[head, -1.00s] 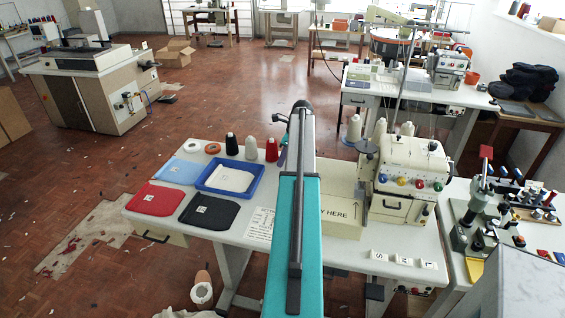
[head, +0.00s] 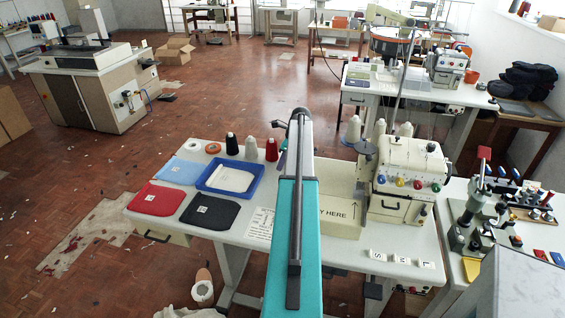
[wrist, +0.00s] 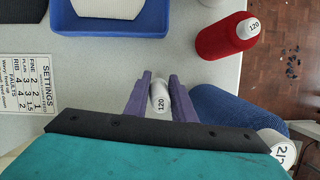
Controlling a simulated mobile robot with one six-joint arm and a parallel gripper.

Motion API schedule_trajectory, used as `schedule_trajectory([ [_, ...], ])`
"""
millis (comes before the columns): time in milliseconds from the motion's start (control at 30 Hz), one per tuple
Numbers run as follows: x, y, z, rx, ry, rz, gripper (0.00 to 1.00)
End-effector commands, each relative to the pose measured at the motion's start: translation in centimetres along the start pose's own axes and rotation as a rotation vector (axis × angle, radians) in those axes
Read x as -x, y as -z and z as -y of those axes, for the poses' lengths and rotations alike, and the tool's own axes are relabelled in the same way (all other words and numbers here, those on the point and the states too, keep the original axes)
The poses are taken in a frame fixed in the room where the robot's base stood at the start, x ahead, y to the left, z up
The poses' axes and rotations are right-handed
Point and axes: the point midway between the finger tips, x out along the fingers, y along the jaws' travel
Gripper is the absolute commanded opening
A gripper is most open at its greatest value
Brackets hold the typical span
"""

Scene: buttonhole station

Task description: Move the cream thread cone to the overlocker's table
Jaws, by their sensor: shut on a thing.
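My gripper (wrist: 159,82) shows in the wrist view with its purple fingers shut on a pale cone, the cream thread cone (wrist: 160,98), whose white top reads "120". Most of its body is hidden. In the head view my arm hides the held cone. A cream overlocker (head: 412,170) with coloured knobs stands on the near white table (head: 400,240). A similar machine (head: 446,68) stands on another white table (head: 420,98) behind it.
A red cone (wrist: 225,37) and a blue cone (wrist: 238,105) stand to the right of my gripper. A blue tray (wrist: 110,28) lies above it in the wrist view. Black (head: 231,146) and grey (head: 251,149) cones stand along the table's back edge. Pale cones (head: 354,131) stand behind the near overlocker.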

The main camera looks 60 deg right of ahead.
Motion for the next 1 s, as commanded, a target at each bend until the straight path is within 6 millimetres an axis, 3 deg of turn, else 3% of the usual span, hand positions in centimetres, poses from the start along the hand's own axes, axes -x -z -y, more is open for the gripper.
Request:
schedule_trajectory([
  [500,-0.80,0.22,-0.02,0.001,0.000,0.000,0.02],
  [533,-0.81,0.23,-0.02,0.001,0.000,0.000,0.24],
  [633,-0.77,0.21,-0.02,0.001,0.000,0.000,0.41],
  [1000,-0.62,0.15,-0.02,0.001,0.000,0.000,0.42],
])
